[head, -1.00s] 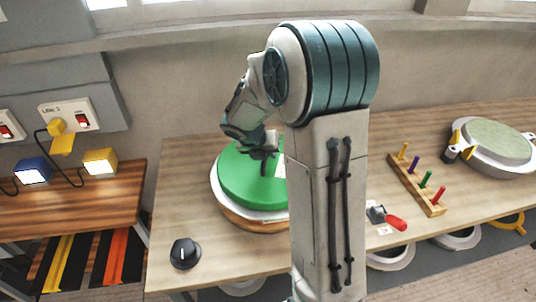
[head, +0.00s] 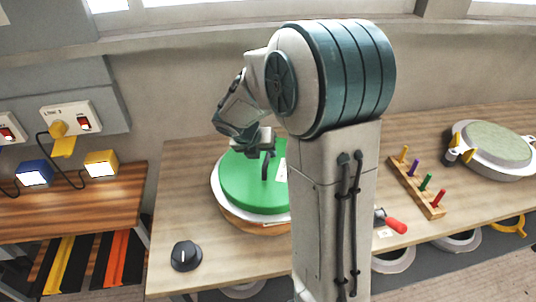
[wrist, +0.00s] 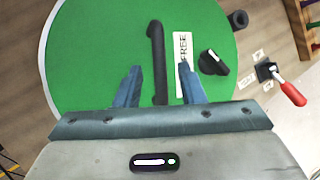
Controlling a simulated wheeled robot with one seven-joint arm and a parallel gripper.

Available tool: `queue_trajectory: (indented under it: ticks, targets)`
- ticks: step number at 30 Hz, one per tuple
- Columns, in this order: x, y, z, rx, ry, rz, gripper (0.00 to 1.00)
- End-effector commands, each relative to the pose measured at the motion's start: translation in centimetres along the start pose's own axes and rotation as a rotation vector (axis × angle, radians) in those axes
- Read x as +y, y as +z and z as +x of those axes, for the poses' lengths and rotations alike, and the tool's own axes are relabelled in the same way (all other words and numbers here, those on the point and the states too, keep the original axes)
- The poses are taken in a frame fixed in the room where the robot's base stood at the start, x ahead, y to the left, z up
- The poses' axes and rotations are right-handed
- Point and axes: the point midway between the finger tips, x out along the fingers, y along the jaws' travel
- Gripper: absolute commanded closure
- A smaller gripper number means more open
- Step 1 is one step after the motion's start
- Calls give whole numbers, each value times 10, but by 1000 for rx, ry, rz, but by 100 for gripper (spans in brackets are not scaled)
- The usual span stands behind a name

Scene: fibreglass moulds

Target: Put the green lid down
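The green lid (head: 245,190) lies flat on a round mould with a white rim (head: 222,205) and a wooden-looking base, on the light wooden table. My arm hides its right side in the head view. The lid (wrist: 90,60) has a black bar handle (wrist: 157,60) and a white label reading FREE (wrist: 182,50). My gripper (wrist: 161,76) is open above the lid. Its fingers are apart on either side of the handle's line, with gaps to the handle. In the head view my gripper (head: 267,152) is just above the handle.
A black knob (head: 186,255) sits at the table's front left. Right of my arm are a red-handled clamp (head: 392,222), a peg rack (head: 417,187) and another round mould (head: 493,148). In the wrist view another black knob (wrist: 213,62) appears on the lid.

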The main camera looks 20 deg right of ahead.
Motion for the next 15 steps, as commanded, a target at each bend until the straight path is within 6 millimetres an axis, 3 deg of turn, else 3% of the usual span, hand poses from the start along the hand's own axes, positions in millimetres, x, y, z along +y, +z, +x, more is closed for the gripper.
queue_trajectory:
  ticks: [1,6,15]
  targets:
    - [0,2,-14,-5,3,1,64]
    - [0,1,-49,-4,3,1,64]
    - [-1,-1,-79,1,2,17,64]
